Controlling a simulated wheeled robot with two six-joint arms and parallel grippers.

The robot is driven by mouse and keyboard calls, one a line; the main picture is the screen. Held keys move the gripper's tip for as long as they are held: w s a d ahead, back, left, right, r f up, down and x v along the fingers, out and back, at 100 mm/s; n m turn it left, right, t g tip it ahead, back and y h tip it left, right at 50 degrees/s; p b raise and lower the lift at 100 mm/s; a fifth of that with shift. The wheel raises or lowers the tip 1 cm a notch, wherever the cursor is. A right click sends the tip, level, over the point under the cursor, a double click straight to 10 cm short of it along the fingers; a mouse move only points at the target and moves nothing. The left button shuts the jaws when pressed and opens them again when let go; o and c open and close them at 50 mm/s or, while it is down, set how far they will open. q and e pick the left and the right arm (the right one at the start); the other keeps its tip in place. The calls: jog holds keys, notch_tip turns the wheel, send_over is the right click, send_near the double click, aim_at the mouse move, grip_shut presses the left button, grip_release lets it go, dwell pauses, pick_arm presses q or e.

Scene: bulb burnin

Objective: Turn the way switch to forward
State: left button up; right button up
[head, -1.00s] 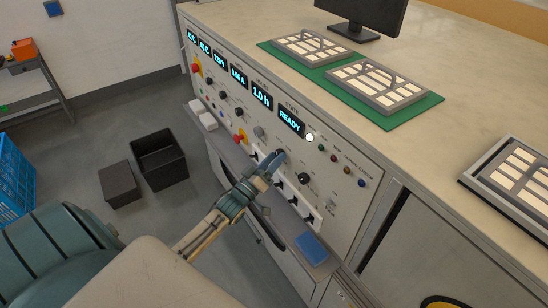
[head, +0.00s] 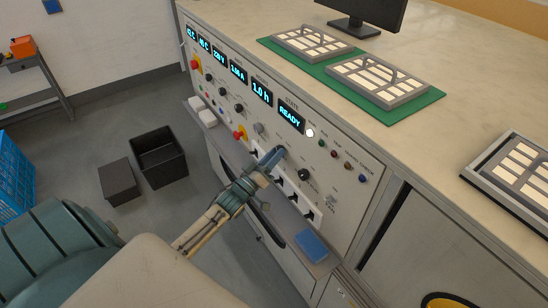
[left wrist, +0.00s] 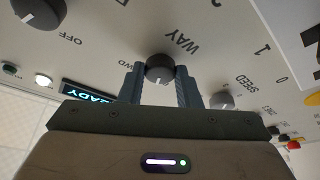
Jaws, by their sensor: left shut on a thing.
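The way switch (left wrist: 160,68) is a dark round knob with a white mark, beside the printed word WAY on the panel. In the left wrist view its mark points toward the bottom of the picture, and the letters "WD" show to its left, partly hidden by a finger. My left gripper (left wrist: 160,88) has one finger on each side of the knob and is shut on it. In the head view my left gripper (head: 272,158) is against the panel below the READY display and hides the knob. My right gripper is not in view.
The READY display (head: 291,118) is above the gripper. A grey speed knob (left wrist: 222,101) sits close by on the panel. A narrow ledge with a blue block (head: 311,246) runs below. A black open bin (head: 160,158) stands on the floor at left.

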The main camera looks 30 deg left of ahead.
pick_arm(q)
jog(key=shift+w+a+f+m+g+h+b, duration=0.1)
jog(key=shift+m+g+h+b, duration=0.3)
jog(key=shift+m+h+b, duration=1.65)
jog(key=shift+a+r+m+g+h+b, duration=0.1)
jog(key=shift+m+g+h+b, duration=0.4)
jog(key=shift+m, duration=2.9)
jog(key=shift+w+a+f+m+g+h+b, duration=0.1)
jog(key=shift+m+g+h+b, duration=0.2)
jog(key=shift+m+h+b, duration=1.8)
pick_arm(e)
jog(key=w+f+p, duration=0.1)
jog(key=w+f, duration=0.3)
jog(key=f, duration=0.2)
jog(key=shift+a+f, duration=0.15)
pick_arm(q)
jog(key=shift+m+y, duration=0.65)
jog(key=o, duration=1)
